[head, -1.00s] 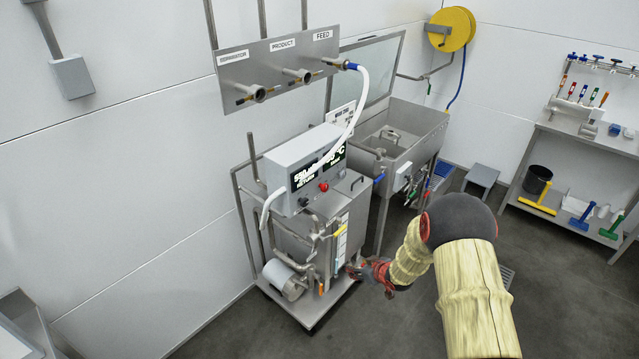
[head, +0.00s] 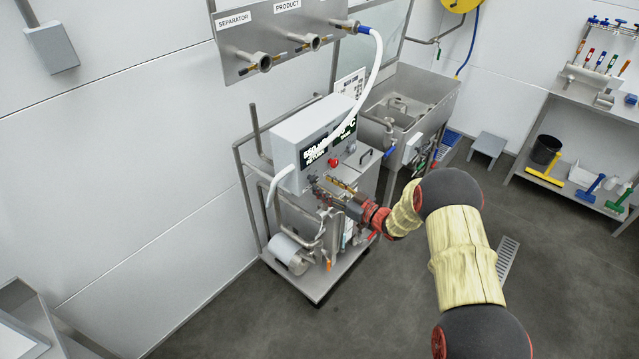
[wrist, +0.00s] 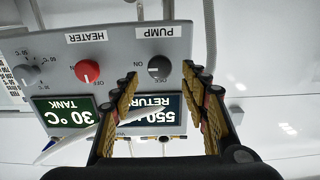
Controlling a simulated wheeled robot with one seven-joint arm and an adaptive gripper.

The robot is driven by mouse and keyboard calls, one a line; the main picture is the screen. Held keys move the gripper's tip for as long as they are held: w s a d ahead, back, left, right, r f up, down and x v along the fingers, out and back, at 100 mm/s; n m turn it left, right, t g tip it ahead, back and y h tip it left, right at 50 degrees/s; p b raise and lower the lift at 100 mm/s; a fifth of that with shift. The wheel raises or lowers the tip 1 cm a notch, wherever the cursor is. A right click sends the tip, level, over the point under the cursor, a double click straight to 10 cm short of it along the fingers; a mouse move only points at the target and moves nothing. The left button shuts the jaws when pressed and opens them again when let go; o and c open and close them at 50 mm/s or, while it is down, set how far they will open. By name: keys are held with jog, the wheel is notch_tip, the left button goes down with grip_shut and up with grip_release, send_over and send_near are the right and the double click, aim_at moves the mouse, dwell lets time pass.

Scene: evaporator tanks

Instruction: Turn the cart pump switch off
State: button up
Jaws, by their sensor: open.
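The grey control box (head: 300,128) stands on top of the cart (head: 358,181). In the wrist view its panel appears upside down, with a dark round PUMP knob (wrist: 159,67) between ON and OFF marks. I cannot tell which mark the knob points at. My gripper (head: 325,187) is in front of the panel near its lower left part. In the wrist view my gripper (wrist: 160,84) is open, with yellow-padded fingers on either side of the view of the knob. No contact with the knob is visible.
A red HEATER knob (wrist: 87,71) sits beside the pump knob, with a grey knob (wrist: 26,75) beyond it. Displays (wrist: 64,115) are close to the fingers. Open floor (head: 430,262) lies right of the cart.

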aim_at(316, 180)
jog(key=shift+x, duration=1.55)
jog(key=shift+c, duration=0.6)
jog(key=c, duration=1)
